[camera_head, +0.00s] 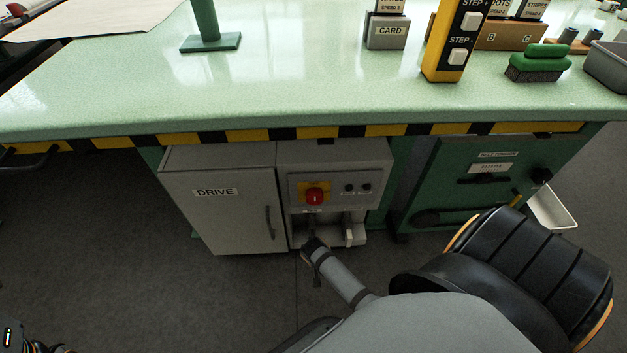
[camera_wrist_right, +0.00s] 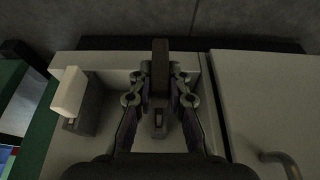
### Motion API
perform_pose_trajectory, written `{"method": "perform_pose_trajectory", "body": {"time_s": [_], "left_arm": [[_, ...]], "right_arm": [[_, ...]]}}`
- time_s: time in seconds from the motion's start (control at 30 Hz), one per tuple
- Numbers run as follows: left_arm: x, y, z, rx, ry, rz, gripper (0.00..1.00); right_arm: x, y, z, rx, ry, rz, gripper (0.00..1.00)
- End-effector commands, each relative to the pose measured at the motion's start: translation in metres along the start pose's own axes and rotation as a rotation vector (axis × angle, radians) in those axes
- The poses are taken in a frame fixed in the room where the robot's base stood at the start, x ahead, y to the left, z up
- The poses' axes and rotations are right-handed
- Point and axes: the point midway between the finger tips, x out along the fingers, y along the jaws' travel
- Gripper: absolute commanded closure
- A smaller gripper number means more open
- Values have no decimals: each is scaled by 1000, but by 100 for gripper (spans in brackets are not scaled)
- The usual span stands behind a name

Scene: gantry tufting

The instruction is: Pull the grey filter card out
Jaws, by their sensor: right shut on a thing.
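My right gripper (camera_wrist_right: 160,92) is at the low recess of the drive cabinet, below the red switch. Its two fingers are closed on the sides of a narrow, dark grey-brown upright piece, which I take as the grey filter card (camera_wrist_right: 160,62). A small grey part with a dark slot (camera_wrist_right: 159,120) shows between the fingers. I cannot tell how far the card sits in its holder. In the head view, the right gripper (camera_head: 314,244) hides most of the card.
A white block on a grey holder (camera_wrist_right: 70,92) stands beside the gripper; it also shows in the head view (camera_head: 348,234). The closed DRIVE door (camera_head: 220,205) with its handle is on the left. The red switch (camera_head: 315,195) and the green table's striped edge (camera_head: 300,136) are above.

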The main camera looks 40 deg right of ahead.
Motion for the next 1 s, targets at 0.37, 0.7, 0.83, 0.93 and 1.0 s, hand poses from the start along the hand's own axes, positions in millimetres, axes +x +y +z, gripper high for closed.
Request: {"method": "perform_pose_trajectory", "body": {"time_s": [0.37, 0.7, 0.83, 0.93, 1.0], "left_arm": [[9, -1, -1, 0, 0, 0, 60], [15, -2, -1, 0, 0, 0, 60], [16, -2, -1, 0, 0, 0, 60], [16, -2, -1, 0, 0, 0, 60], [16, -2, -1, 0, 0, 0, 60]], "right_arm": [[-6, 0, 12, 0, -1, 0, 100], [-10, 0, 24, 1, -1, 0, 100], [-11, 0, 26, 0, 0, 0, 100], [-11, 0, 27, 0, 0, 0, 100], [-11, 0, 27, 0, 0, 0, 100]]}}
